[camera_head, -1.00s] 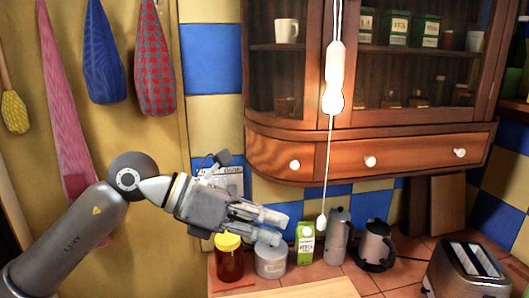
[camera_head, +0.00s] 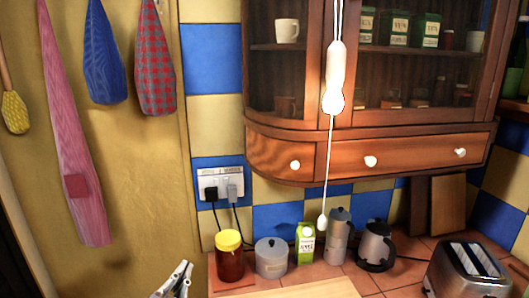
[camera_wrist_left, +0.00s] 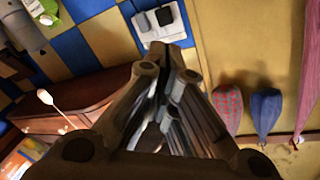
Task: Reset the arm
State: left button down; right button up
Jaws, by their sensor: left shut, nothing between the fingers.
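My left gripper (camera_head: 180,278) shows only at the bottom edge of the head view, left of the counter. Its fingers are together with nothing between them. The rest of my left arm is out of the head view. In the left wrist view the gripper (camera_wrist_left: 165,52) fills the middle, with the fingertips close together and empty, in front of the wall near the socket. My right gripper is in neither view.
The counter holds a yellow-lidded jar (camera_head: 230,258), a grey pot (camera_head: 271,258), a green carton (camera_head: 305,244), a moka pot (camera_head: 338,236), a kettle (camera_head: 375,246) and a toaster (camera_head: 466,270). A wooden cabinet (camera_head: 370,155) hangs above. A pull cord (camera_head: 328,170) dangles before it. Cloths (camera_head: 155,60) hang at left.

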pick_arm(q)
jog(key=s+a+f+n+g+y, duration=0.1)
jog(key=s+a+f+n+g, duration=0.1)
jog(key=s+f+g, duration=0.35)
jog(key=s+a+f+n+g, duration=0.1)
jog(key=s+f+n+g, duration=0.1)
jog(key=s+f, duration=0.65)
jog(key=s+f+n+g, duration=0.1)
jog(key=s+f+g, duration=0.6)
jog(key=s+f, duration=0.5)
notch_tip(320, 180, down, 24)
jog(key=s+r, duration=0.1)
jog(key=s, duration=0.1)
jog(key=s+a+f+g, duration=0.2)
jog(key=s+a+f, duration=0.1)
jog(key=s+f, duration=1.4)
jog(key=shift+f, duration=0.4)
jog(key=shift+s, duration=0.1)
